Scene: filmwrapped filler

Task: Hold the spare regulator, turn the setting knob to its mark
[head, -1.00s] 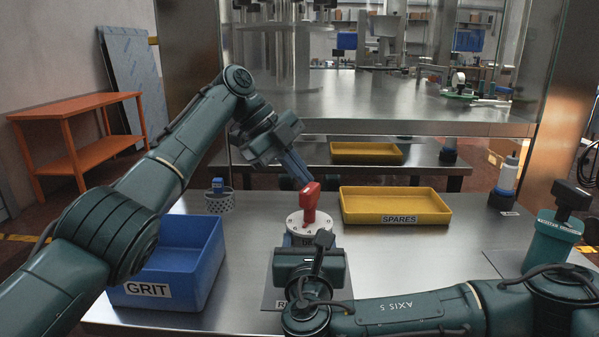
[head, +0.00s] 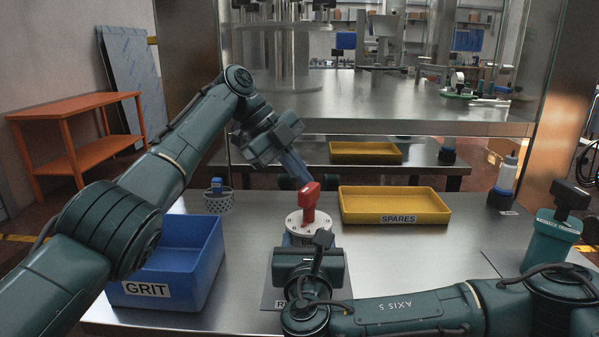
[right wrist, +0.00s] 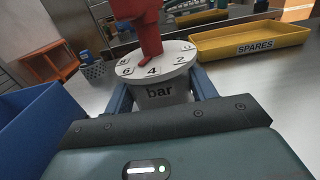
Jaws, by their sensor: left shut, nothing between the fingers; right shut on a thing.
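The spare regulator has a round white dial (head: 296,224) with numbers and a red setting knob (head: 310,203) on top. In the right wrist view its body reads "bar" (right wrist: 159,92), and the red pointer of the knob lies close to the 4. My right gripper (right wrist: 160,98) is shut on the regulator body, with blue fingers on either side, and holds it upright. My left gripper (head: 299,176) is shut and empty, its blue fingers just above and behind the knob. I cannot tell whether they touch it.
A blue GRIT bin (head: 212,262) stands left, with a wire basket (head: 219,201) behind it. A yellow SPARES tray (head: 432,216) lies right of the regulator. A bottle (head: 504,180) and a green canister (head: 550,240) stand farther right.

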